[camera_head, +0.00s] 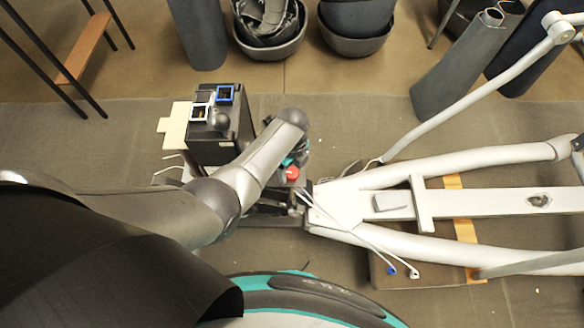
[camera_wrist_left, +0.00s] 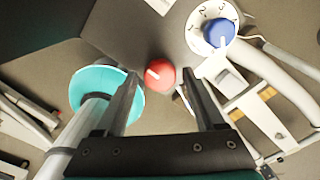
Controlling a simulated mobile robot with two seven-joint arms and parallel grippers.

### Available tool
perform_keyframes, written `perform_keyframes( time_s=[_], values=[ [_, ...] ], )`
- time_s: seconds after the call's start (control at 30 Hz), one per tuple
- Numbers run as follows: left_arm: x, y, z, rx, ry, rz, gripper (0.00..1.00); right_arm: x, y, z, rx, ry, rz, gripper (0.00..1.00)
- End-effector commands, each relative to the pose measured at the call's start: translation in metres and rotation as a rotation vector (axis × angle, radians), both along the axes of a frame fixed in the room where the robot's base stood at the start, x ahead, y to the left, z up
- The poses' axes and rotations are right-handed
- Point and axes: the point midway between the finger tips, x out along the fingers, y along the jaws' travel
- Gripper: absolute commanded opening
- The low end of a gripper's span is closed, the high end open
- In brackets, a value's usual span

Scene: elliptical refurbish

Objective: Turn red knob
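The red knob (camera_wrist_left: 160,75) is round with a short white mark pointing left in the left wrist view. It sits on a dark grey surface. In the head view the red knob (camera_head: 292,173) shows as a small red spot beside my left forearm. My left gripper (camera_wrist_left: 161,82) is open, with one finger on each side of the knob. A narrow gap shows between the knob and each finger. In the head view my own arm hides most of this gripper. My right gripper is in neither view.
A blue knob (camera_wrist_left: 219,33) on a white numbered dial is close by on the right. A black box (camera_head: 215,135) stands left of my arm. A white tubular frame (camera_head: 470,200) with loose cables extends right. Bowls (camera_head: 270,30) lie at the back.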

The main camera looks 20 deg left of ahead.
Motion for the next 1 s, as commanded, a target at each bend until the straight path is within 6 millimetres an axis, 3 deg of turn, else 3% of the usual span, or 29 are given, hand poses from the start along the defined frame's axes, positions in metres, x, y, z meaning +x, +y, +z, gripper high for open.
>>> perform_keyframes(
  time_s=[0.07, 0.6, 1.0],
  values=[
    [0.0, -0.0001, 0.0, 0.0, 0.0, 0.0, 0.61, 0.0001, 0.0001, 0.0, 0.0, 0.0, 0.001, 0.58],
    [-0.0004, 0.0, -0.0001, 0.0, 0.001, 0.0, 0.0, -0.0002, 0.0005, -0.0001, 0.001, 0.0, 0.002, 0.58],
    [-0.0006, 0.0001, 0.0004, 0.001, 0.002, 0.059, 0.0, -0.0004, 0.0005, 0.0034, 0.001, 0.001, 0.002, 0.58]
  ],
)
